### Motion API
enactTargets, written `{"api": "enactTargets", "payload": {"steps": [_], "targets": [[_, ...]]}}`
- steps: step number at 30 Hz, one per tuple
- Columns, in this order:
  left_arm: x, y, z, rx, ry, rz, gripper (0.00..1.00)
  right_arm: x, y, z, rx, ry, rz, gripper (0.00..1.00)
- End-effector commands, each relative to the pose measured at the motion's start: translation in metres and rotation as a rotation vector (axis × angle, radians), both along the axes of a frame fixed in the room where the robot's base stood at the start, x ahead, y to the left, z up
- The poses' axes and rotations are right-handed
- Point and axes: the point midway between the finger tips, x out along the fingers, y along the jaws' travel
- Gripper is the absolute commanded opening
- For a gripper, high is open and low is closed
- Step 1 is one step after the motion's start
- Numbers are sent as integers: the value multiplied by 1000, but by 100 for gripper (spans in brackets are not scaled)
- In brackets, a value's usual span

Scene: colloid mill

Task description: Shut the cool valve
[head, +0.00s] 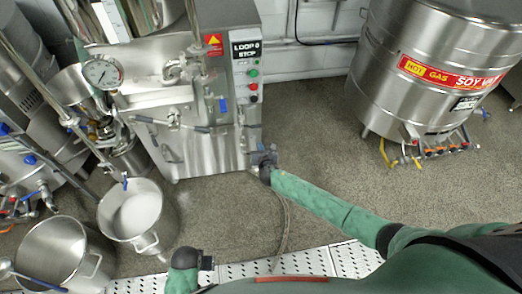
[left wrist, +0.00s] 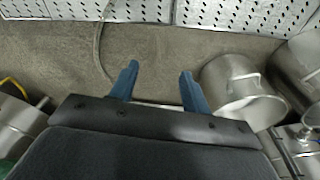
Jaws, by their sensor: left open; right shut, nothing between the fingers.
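The steel mill (head: 190,110) stands at the upper left in the head view. A blue-handled valve (head: 223,104) shows on its front, and another blue handle (head: 126,183) hangs above the pot of white liquid. No label shows which valve is the cool one, and handle positions are too small to read. My right gripper (head: 262,153) is shut and empty near the mill's lower right corner, below the button panel. My left gripper (head: 209,262) is low, near the front floor grating. In the left wrist view (left wrist: 159,72) its blue fingers are apart with nothing between them.
A pot of white liquid (head: 138,213) and an empty steel pot (head: 52,252) stand at the lower left. A big steel tank (head: 425,70) stands at the upper right. A hose (head: 285,215) lies on the floor. The floor between mill and tank is clear.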

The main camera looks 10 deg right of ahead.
Motion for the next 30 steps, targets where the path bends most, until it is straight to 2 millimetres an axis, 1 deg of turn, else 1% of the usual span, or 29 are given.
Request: {"api": "enactTargets", "payload": {"steps": [1, 3, 8, 25, 28, 30], "targets": [[0, 0, 2, 0, 0, 0, 47, -6, -1, 1, 0, 0, 0, 0], [1, 0, 6, 0, 0, 0, 47, -12, -1, 4, -1, -1, 1, 0], [2, 0, 10, -1, -2, -1, 47, -19, 0, 6, 0, 0, 0, 0], [1, -1, 10, -2, -1, 0, 47, -19, 0, 7, 2, 0, -1, 0], [1, -1, 10, -2, 0, 0, 47, -19, 0, 7, 36, 1, -13, 0], [1, -1, 10, -2, 0, 0, 47, -19, -2, 7, 92, 3, -42, 0]]}}
